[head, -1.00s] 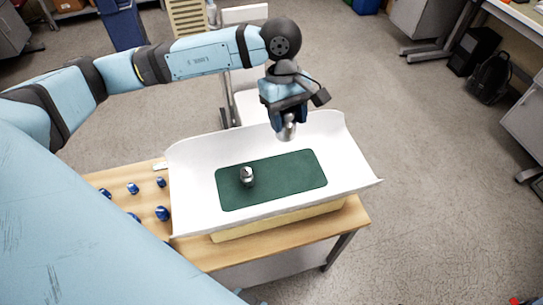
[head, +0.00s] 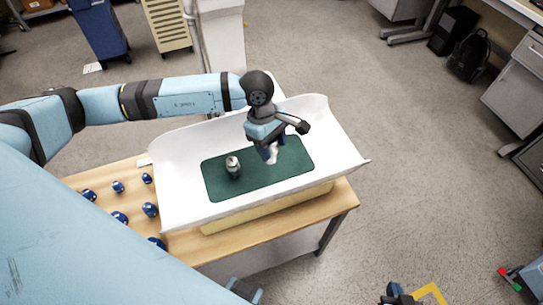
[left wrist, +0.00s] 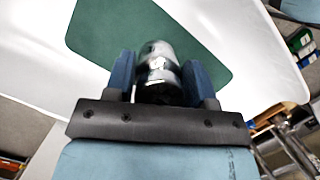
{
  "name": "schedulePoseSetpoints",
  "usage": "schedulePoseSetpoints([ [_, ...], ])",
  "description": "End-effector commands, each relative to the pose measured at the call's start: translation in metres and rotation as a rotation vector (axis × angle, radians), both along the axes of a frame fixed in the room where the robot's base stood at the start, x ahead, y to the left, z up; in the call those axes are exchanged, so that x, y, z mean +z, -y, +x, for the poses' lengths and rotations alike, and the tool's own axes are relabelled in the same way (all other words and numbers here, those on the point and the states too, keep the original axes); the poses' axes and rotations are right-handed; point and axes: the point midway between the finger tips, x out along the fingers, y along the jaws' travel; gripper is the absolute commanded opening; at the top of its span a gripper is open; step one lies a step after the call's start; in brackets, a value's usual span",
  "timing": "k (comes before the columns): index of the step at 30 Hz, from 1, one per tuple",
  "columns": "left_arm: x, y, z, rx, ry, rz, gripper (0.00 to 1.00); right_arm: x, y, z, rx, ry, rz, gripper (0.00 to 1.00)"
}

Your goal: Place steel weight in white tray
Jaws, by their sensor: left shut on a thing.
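A shiny steel weight (left wrist: 160,70) is between the two blue fingers of my left gripper (left wrist: 163,82), which is shut on it. In the head view the left gripper (head: 269,150) is over the right part of the green mat in the white tray (head: 185,150). The held weight (head: 272,157) shows just below the fingers; whether it touches the mat is unclear. A second steel weight (head: 233,166) stands upright on the mat, left of the gripper. My right gripper (head: 400,297) is partly cut off at the bottom edge; its fingers are unclear.
The green mat (head: 225,190) lines the tray floor. Several blue weights (head: 150,209) stand on the table left of the tray. The tray has raised, curved long sides.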

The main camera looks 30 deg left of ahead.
Motion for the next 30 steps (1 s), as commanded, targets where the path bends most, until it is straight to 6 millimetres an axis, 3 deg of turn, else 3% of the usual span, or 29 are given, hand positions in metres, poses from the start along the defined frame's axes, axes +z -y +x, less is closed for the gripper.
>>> schedulePoseSetpoints([
  [3,-0.014,0.001,0.001,0.0,0.002,-0.002,0.0,0.003,0.0,0.0,0.0,-0.001,0.0,0.0],
  [11,-0.029,0.001,0.001,0.0,0.003,-0.003,0.0,0.005,0.0,0.0,0.001,-0.001,0.0,0.0],
  [19,-0.062,0.001,0.001,0.0,0.003,-0.003,0.0,0.012,-0.002,0.0,0.002,0.003,0.003,0.0],
  [30,-0.069,0.001,0.001,-0.002,0.004,-0.002,0.0,0.01,-0.002,0.001,0.002,0.004,0.003,0.0],
])
